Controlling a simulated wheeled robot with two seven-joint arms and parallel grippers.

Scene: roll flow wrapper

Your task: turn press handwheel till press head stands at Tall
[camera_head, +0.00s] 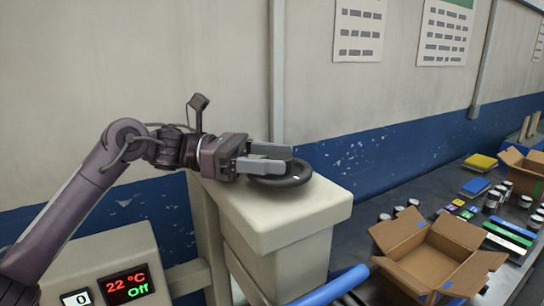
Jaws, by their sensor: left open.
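The dark round handwheel (298,178) lies flat on top of a cream machine housing (310,212). My left gripper (287,159) reaches in from the left, with its two grey fingers apart over the wheel's near-left part. The fingers and gripper body hide part of the wheel. I cannot tell whether a finger touches the rim. A small pale mark shows on the wheel's right side. The press head and any Tall mark cannot be made out. My right gripper is not in view.
A control box (98,262) at lower left shows 22 °C, Off and 0. A blue bar (333,287) runs below the housing. At right, a dark table (372,203) carries an open cardboard box (415,255), jars and coloured packs. The wall is behind.

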